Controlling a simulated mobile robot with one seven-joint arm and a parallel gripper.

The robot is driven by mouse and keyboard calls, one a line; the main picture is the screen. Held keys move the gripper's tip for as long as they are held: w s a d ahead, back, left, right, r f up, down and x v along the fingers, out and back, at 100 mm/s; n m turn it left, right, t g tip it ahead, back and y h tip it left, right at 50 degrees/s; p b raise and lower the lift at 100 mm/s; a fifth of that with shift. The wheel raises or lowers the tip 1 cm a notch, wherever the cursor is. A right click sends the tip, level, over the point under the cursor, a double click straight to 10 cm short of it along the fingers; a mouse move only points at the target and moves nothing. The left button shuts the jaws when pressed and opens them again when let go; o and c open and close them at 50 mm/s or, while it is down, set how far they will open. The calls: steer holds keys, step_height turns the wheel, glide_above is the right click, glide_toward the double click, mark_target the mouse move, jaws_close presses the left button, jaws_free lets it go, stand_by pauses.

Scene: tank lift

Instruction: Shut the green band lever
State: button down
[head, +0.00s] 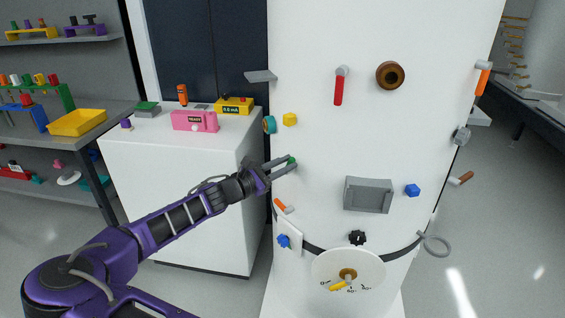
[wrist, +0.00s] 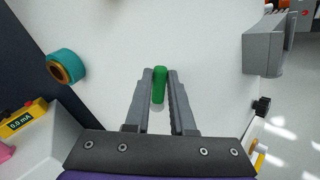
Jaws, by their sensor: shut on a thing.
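The green band lever (wrist: 159,85) shows in the wrist view as a short green handle standing out from the white tank. My gripper (wrist: 160,84) has one finger on each side of it and is shut on it. In the head view my gripper (head: 290,163) reaches the tank's left side, and only a little of the green lever (head: 292,160) shows between the fingertips. The white tank (head: 330,140) stands upright. A dark band (head: 312,249) runs round its lower part, and the lever's base is hidden.
An orange-handled lever (head: 281,205) and a white plate with a blue knob (head: 284,241) sit below my gripper. A grey box (head: 368,195) juts out at right. A white cabinet (head: 190,160) stands at left.

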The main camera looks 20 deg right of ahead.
steer(key=m, duration=0.2)
steer(key=s+f+m+b, duration=0.1)
steer(key=m, duration=0.2)
steer(key=shift+s+d+f+m+b, duration=0.25)
steer(key=shift+s+f+m+b, duration=0.05)
steer(key=shift+s, duration=0.1)
steer(key=shift+s+d+f+m+b, duration=0.15)
steer(key=shift+f+m, duration=0.1)
steer(key=shift+m, duration=0.5)
steer(key=shift+s+a+f+m+b, duration=0.1)
steer(key=shift+f+m, duration=0.15)
steer(key=shift+m, duration=0.55)
steer(key=shift+s+d+f+m+b, duration=0.15)
steer(key=shift+f+m, duration=0.1)
steer(key=shift+m, duration=0.5)
steer(key=shift+a+f, duration=0.1)
steer(key=c, duration=0.8)
jaws_free()
steer(key=shift+o, duration=0.2)
steer(key=p+v, duration=0.1)
steer(key=v, duration=1.6)
steer(key=shift+a, duration=0.2)
